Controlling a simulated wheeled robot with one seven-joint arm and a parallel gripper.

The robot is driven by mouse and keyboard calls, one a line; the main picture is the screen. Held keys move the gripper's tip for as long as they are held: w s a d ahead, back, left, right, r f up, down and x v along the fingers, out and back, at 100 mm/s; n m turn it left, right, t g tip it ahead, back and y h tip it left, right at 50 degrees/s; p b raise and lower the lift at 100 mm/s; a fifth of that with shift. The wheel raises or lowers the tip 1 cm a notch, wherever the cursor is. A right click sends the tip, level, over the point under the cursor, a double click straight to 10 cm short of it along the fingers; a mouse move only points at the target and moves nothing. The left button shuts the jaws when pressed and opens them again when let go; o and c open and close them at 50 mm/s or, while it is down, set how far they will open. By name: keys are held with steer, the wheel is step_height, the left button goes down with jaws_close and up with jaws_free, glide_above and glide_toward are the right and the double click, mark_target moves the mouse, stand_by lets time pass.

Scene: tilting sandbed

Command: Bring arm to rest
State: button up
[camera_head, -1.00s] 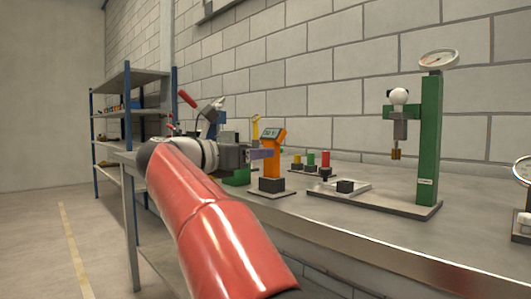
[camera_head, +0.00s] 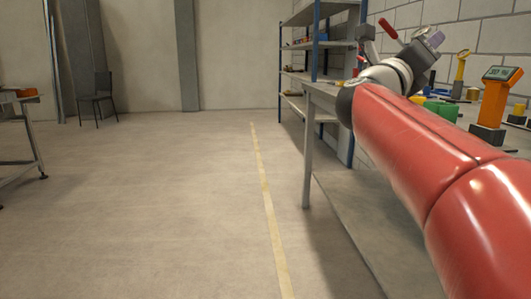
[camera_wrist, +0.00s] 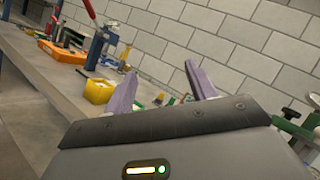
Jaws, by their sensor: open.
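My red arm reaches from the lower right of the head view toward the bench. My gripper (camera_head: 432,40) is raised above the workbench (camera_head: 345,205) near its left end, beside the wall. In the wrist view my gripper (camera_wrist: 160,88) shows two purple fingers spread apart, with nothing between them but wall and bench behind. The fingers touch nothing that I can see. Part of the bench is hidden behind my arm in the head view.
An orange device with a display (camera_head: 496,95) stands right of my arm. A yellow box (camera_wrist: 98,92) and a blue-and-red tool (camera_wrist: 98,42) are on the bench. A shelf rack (camera_head: 318,60) stands beyond it. The floor on the left is open, with a chair (camera_head: 97,98) far off.

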steer(key=s+a+f+n+t+y+p, duration=0.1)
steer(key=a+f+n+t+y, duration=0.1)
steer(key=a+f+n+y, duration=0.8)
steer(key=s+a+f+n+t+y+p, duration=0.1)
steer(key=a+f+n+t+y, duration=0.35)
steer(key=n, duration=1.05)
steer(key=s+f+n+g+y+p, duration=0.1)
steer(key=s+f+n+g+y, duration=0.2)
steer(key=s+f+n+g, duration=1)
steer(key=s+f+g, duration=0.2)
steer(key=s+f, duration=0.6)
steer(key=f, duration=0.4)
steer(key=shift+s+d+p, duration=0.2)
steer(key=shift+s+p, duration=0.15)
steer(key=shift+s, duration=0.05)
